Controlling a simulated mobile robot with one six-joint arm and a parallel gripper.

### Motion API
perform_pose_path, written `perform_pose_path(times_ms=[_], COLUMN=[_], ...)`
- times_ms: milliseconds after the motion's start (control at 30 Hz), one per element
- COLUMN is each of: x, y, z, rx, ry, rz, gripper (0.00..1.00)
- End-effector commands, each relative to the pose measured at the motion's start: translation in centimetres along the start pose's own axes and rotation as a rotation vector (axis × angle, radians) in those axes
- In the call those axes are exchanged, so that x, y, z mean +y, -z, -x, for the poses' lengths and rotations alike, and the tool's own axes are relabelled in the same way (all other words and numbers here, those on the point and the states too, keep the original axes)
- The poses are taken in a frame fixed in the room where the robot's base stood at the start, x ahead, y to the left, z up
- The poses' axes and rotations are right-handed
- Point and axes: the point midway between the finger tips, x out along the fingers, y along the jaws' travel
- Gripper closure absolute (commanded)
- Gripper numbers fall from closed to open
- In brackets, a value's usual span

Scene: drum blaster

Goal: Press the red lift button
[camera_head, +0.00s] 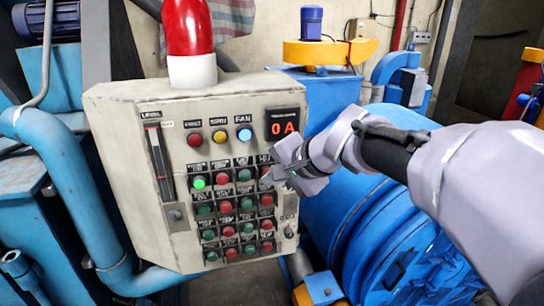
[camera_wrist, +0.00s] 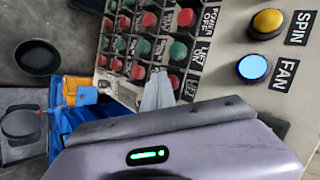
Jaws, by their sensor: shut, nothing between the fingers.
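The grey control panel (camera_head: 115,125) carries rows of red and green buttons. In the wrist view, a red button (camera_wrist: 174,80) with a partly covered label sits beside a green button (camera_wrist: 178,50) whose label appears to read LIFT. This red button is the right end of the top button row, where my gripper covers most of it in the head view. My gripper (camera_head: 276,174) is shut and empty at the panel's right side. Its fingertips (camera_wrist: 158,78) overlap the red button's edge in the wrist view; I cannot tell whether they touch it.
A blue FAN light (camera_head: 244,134), a yellow SPIN light (camera_wrist: 267,22) and a red digital display (camera_head: 283,123) sit above the buttons. A red-topped beacon (camera_head: 188,30) stands on the panel. A large blue drum (camera_head: 365,235) lies to the right, under my arm.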

Motion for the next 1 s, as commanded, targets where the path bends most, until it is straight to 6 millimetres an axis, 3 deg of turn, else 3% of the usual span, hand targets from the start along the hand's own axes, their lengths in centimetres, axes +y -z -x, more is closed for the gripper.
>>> perform_pose_path(times_ms=[1000], x=[0.8], y=[-0.8], z=[1.1], rx=[0.0], ry=[0.0], rz=[0.0], gripper=[1.0])
